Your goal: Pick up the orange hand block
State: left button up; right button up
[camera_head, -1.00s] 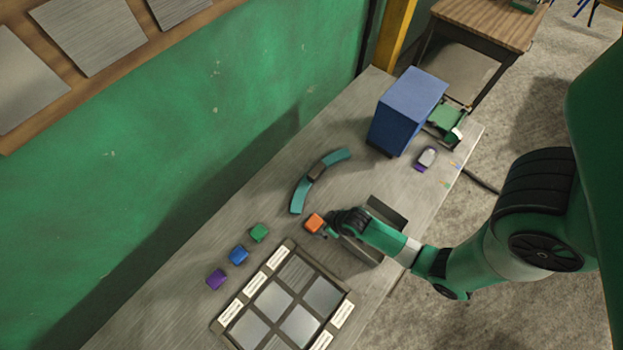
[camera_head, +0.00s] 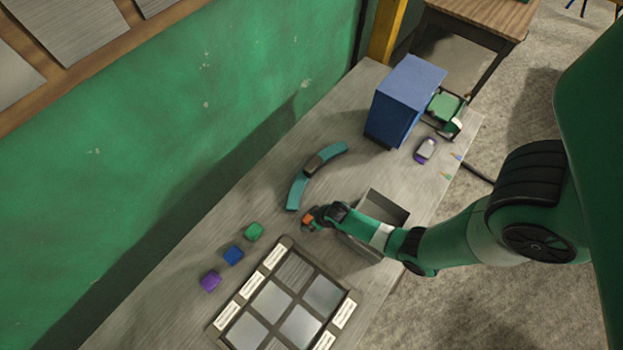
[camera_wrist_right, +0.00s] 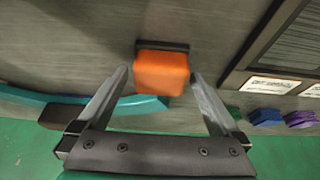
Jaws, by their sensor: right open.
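The orange hand block (camera_head: 307,220) is on the grey worktable, partly covered by my right gripper in the head view. In the right wrist view the orange block (camera_wrist_right: 162,73) is centred between the two fingertips. My right gripper (camera_wrist_right: 161,77) is open, with a finger on either side of the block and a visible gap at each side. In the head view the right gripper (camera_head: 311,221) is right at the block. My left gripper is not in view.
Green (camera_head: 254,231), blue (camera_head: 233,255) and purple (camera_head: 210,281) blocks stand left of a labelled tray (camera_head: 240,318). A curved teal piece (camera_head: 297,190) lies behind the gripper. A grey open bin (camera_head: 387,206) is under my forearm. A blue box (camera_head: 403,100) stands farther back.

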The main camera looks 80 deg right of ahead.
jog(key=shift+x, duration=0.8)
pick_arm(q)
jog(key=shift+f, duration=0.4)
pick_arm(e)
jog(key=shift+r, duration=0.1)
jog(key=shift+c, duration=0.2)
jog(key=c, duration=1.1)
jog(key=shift+c, duration=0.2)
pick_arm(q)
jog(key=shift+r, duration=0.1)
pick_arm(e)
jog(key=shift+r, duration=0.1)
